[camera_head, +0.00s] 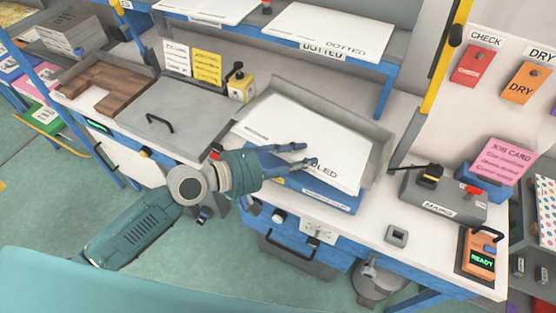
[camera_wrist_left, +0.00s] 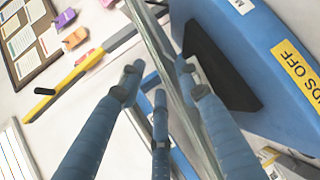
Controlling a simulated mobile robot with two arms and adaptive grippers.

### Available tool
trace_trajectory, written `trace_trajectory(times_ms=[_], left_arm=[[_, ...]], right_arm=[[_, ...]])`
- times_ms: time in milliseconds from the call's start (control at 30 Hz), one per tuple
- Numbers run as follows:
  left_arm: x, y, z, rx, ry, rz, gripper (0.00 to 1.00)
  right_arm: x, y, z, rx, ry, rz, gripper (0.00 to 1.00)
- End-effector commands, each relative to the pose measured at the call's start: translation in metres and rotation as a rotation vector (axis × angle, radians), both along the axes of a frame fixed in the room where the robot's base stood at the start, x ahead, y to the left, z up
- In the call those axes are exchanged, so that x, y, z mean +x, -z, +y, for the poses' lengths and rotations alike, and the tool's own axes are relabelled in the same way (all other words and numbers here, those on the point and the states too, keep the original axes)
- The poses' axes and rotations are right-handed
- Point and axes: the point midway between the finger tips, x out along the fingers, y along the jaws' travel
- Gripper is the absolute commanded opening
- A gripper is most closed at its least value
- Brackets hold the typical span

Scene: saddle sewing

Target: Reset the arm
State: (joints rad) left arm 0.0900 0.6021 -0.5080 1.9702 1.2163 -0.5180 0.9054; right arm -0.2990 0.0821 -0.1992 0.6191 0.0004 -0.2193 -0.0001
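My left arm comes in from the left in the head view. Its left gripper (camera_head: 308,155) is over the front of a white board (camera_head: 290,125) whose partly hidden label ends in "DLED". The gripper's fingers are spread apart. In the left wrist view, the blue fingers of this gripper (camera_wrist_left: 160,90) also stand apart, with a thin grey edge running between them. I cannot tell whether they touch it. A blue body with a yellow label (camera_wrist_left: 275,50) is close on the right there. My right gripper is not in view.
A grey tray (camera_head: 362,122) surrounds the board. A grey "MAPS" box (camera_head: 440,197) and an orange "READY" device (camera_head: 478,256) are to the right. A blue-edged shelf (camera_head: 380,66) is behind.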

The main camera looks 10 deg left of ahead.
Motion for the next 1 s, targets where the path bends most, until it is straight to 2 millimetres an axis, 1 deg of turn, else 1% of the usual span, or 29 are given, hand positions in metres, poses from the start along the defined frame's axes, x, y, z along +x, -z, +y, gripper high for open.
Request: trace_trajectory(times_ms=[33, 233, 400, 500, 633, 767, 867, 967, 1000], left_arm=[[-0.007, -0.001, 0.011, 0.006, -0.001, 0.001, 0.33], [-0.031, -0.013, 0.044, 0.005, 0.0, 0.001, 0.33], [-0.045, -0.022, 0.064, 0.002, -0.001, 0.0, 0.33], [-0.049, -0.025, 0.07, 0.001, -0.001, -0.003, 0.33], [-0.051, -0.027, 0.072, -0.001, 0.0, -0.004, 0.33], [-0.054, -0.025, 0.07, 0.006, 0.006, -0.009, 0.33], [-0.068, -0.015, 0.058, 0.067, 0.055, -0.046, 0.33], [-0.094, 0.008, 0.041, 0.215, 0.146, -0.132, 0.33], [-0.106, 0.021, 0.036, 0.299, 0.188, -0.171, 0.33]], right_arm=[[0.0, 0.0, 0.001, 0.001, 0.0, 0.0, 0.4], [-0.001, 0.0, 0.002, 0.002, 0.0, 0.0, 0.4], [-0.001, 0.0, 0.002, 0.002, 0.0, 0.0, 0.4], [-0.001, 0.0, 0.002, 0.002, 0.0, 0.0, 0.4], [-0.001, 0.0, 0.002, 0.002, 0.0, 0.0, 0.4], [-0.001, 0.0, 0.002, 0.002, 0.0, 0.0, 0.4], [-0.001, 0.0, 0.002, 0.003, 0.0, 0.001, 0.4], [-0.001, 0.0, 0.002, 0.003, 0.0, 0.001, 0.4], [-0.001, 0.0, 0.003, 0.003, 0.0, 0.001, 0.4]])
